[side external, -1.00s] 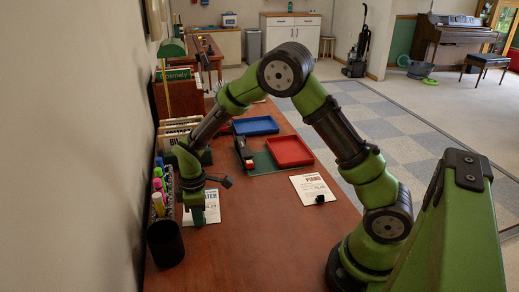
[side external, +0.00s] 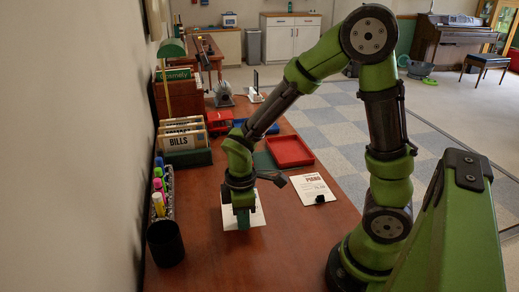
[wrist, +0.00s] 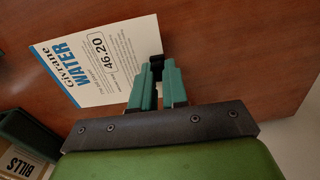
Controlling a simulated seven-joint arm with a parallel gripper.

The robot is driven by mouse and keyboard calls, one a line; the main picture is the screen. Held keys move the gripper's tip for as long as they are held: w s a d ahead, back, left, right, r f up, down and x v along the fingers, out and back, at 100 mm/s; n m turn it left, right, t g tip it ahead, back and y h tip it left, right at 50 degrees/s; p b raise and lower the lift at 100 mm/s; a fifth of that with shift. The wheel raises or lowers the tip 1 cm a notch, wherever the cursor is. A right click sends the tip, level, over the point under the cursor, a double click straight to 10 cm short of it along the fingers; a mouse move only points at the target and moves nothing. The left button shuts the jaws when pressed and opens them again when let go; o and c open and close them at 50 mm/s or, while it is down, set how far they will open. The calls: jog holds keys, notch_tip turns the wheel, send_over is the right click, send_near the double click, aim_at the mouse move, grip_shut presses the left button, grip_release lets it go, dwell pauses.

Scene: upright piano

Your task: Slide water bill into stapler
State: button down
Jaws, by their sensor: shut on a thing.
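The water bill (wrist: 93,62) is a white sheet with a blue stripe, the word WATER and the amount 46.20. In the side external view the bill (side external: 258,213) shows around my gripper (side external: 243,224). In the wrist view my gripper (wrist: 157,72) is shut on a small black holder (wrist: 156,61) at the bill's edge. The bill is flat and low over the desk; I cannot tell whether it touches. The stapler is not seen now; my arm covers the place by the red tray where a black and red device showed earlier.
A red tray (side external: 289,151) and a mostly hidden blue tray (side external: 268,129) lie farther back. A PIANO sheet (side external: 315,189) with a black holder lies right. A bills rack (side external: 186,141), markers (side external: 161,190) and a black cup (side external: 165,242) line the left. The front desk is clear.

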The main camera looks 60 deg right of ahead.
jog(key=shift+s+d+r, duration=0.1)
jog(key=shift+s+d, duration=0.15)
jog(key=shift+s, duration=0.8)
jog(key=d, duration=0.3)
jog(key=d+m, duration=0.1)
jog(key=d, duration=0.1)
jog(key=w+d+m, duration=0.1)
jog(key=d, duration=0.2)
jog(key=shift+d, duration=0.35)
jog(key=shift+n, duration=0.8)
jog(key=d, duration=0.5)
jog(key=shift+w+d+r, duration=0.15)
jog(key=shift+w+r, duration=0.05)
jog(key=shift+r, duration=0.05)
jog(key=shift+w+r+n, duration=0.1)
jog(key=shift+n, duration=0.6)
jog(key=shift+w+d+f, duration=0.1)
jog(key=shift+f, duration=0.65)
jog(key=shift+w+d+f, duration=0.15)
jog(key=shift+f, duration=0.6)
jog(key=shift+w+d+f, duration=0.1)
jog(key=shift+f, duration=0.65)
jog(key=shift+w+d, duration=0.4)
jog(key=shift+w+d+f, duration=0.1)
jog(key=shift+w+d, duration=0.25)
